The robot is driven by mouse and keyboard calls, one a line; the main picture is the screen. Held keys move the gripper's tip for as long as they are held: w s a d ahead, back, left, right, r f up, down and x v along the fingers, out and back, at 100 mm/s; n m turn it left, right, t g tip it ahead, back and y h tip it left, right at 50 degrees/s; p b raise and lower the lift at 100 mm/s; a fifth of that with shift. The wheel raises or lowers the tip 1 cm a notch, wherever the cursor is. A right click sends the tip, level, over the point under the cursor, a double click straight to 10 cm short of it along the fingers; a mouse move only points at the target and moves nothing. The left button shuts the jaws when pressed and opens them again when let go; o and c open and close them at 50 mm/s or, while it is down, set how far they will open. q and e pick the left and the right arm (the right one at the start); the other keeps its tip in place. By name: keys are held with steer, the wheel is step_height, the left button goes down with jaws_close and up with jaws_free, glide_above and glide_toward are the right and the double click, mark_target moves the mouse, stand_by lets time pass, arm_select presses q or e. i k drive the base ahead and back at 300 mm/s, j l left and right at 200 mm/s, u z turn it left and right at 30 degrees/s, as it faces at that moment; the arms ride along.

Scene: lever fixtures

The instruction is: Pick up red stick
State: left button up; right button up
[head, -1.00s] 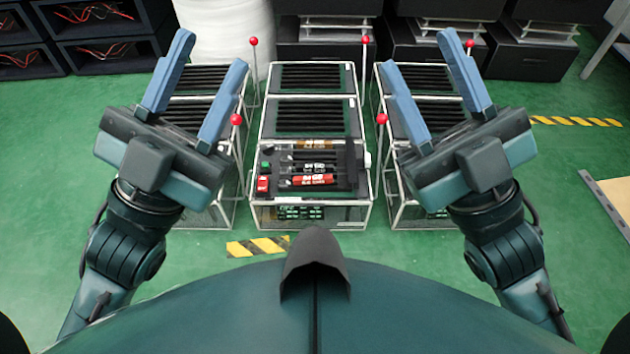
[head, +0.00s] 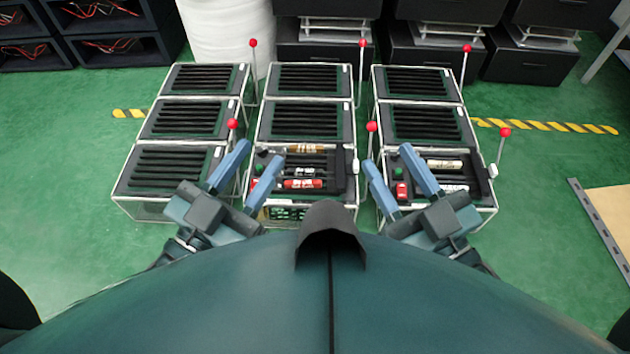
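The red stick (head: 302,184) lies flat in the front section of the middle fixture, at the lower edge of its black tray. A brown stick (head: 307,148) and a dark stick with a white label (head: 303,170) lie above it. My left gripper (head: 252,163) is open and empty, with its fingers apart, over the gap between the left and middle fixtures, left of the red stick. My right gripper (head: 390,163) is open and empty at the left side of the right fixture. Neither gripper touches the red stick.
The left fixture (head: 160,172) has slotted trays only. The right fixture's front tray holds a pale stick (head: 444,164) and a red button (head: 402,191). Thin levers with red knobs (head: 232,124), (head: 372,127), (head: 505,132) stand beside the fixtures. Green floor (head: 560,200) is free at the right.

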mark_target(311, 184)
steer(key=i+l+u, duration=0.15)
steer(key=l, duration=0.35)
steer(key=l+u, duration=0.15)
steer(key=l, duration=0.35)
steer(key=u, duration=1.35)
steer(key=i, duration=0.5)
